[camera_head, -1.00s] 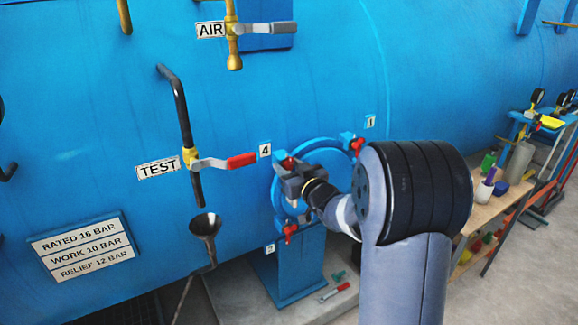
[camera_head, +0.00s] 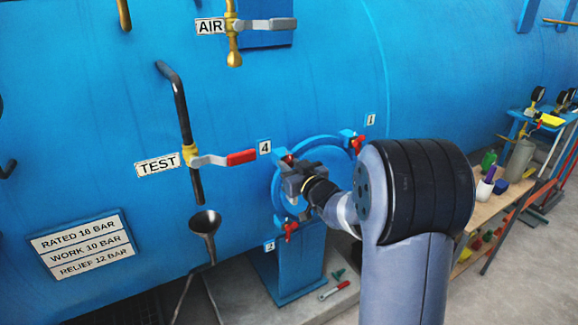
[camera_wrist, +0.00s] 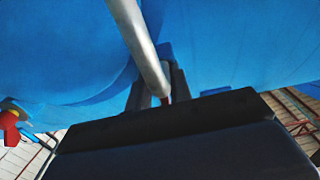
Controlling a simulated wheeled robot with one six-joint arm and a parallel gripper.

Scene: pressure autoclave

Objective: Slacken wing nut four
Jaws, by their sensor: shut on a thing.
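Wing nut four (camera_head: 284,157) is red and sits by the plate marked 4 (camera_head: 264,147), on the upper left of the round blue hatch (camera_head: 279,202). My gripper (camera_head: 291,174) is at this nut and shut on it; the gripper's body hides most of the nut. In the wrist view the dark jaws (camera_wrist: 159,94) are closed around a small bit of red, with a grey rod (camera_wrist: 140,45) crossing in front. A red wing nut (camera_head: 358,145) by plate 1 and another red wing nut (camera_head: 290,231) at the lower left of the hatch stand clear of my gripper.
The TEST valve's red lever (camera_head: 241,157) sticks out just left of plate 4. A funnel (camera_head: 205,224) stands lower left. A blue pedestal (camera_head: 292,268) is below the hatch, and a red-handled tool (camera_head: 335,290) lies on its base. A wooden bench (camera_head: 487,205) with containers is at right.

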